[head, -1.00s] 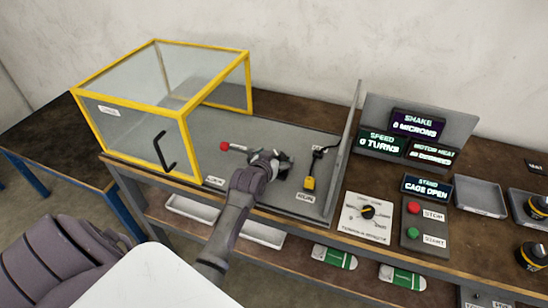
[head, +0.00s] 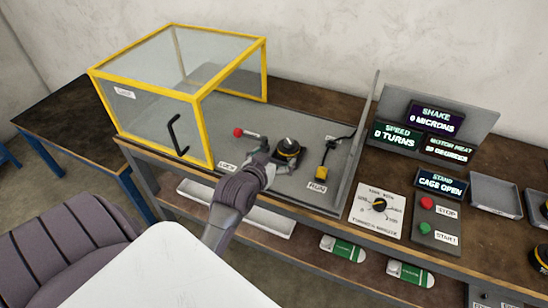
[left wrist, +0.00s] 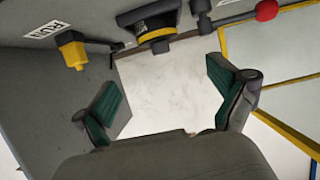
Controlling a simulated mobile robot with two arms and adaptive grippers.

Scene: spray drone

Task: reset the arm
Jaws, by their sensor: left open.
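My left gripper (head: 270,160) is open and empty above the grey stand plate (head: 240,122), at the front side of a black motor with a yellow band (head: 289,152). In the left wrist view its green-padded fingers are spread wide (left wrist: 166,98), with bare space between them. The motor (left wrist: 152,24) stands beyond the fingertips there, apart from them. Contact between gripper and stand is not seen. My right gripper is not in view.
A red-knobbed lever (head: 238,132) is left of the motor, and a yellow-handled switch (head: 321,173) marked RUN is right. The yellow-framed clear cage (head: 205,145) stands open at left. Display screens (head: 434,118), START and STOP buttons (head: 426,203) and a dial (head: 379,205) are at right.

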